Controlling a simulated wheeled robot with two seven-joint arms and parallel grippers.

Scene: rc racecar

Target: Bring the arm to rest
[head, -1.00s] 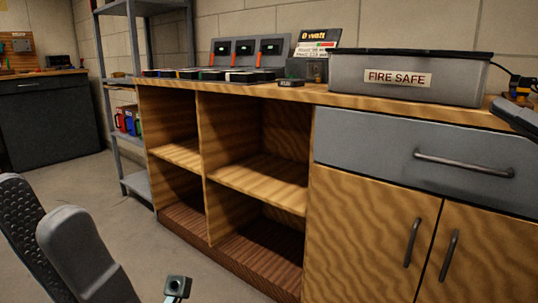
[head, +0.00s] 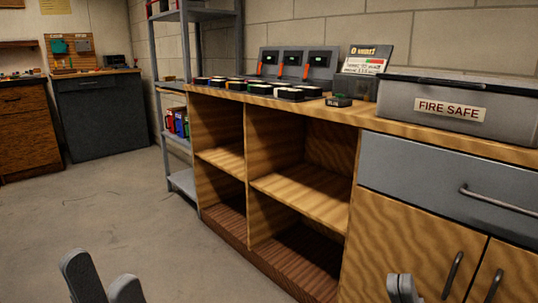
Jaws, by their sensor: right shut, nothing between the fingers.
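My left gripper (head: 100,272) shows at the bottom left of the head view. Its two grey fingers stand apart with an empty gap between them. My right gripper (head: 402,283) shows at the bottom edge, right of centre, in front of the cabinet. Its fingers are together and hold nothing. The rest of both arms is below the picture.
A wooden workbench (head: 378,123) with open shelves runs along the right. On it are a FIRE SAFE box (head: 447,106), chargers (head: 318,65) and several small packs (head: 288,93). A metal shelf (head: 158,100) and a dark cabinet (head: 104,120) stand behind. The left floor is clear.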

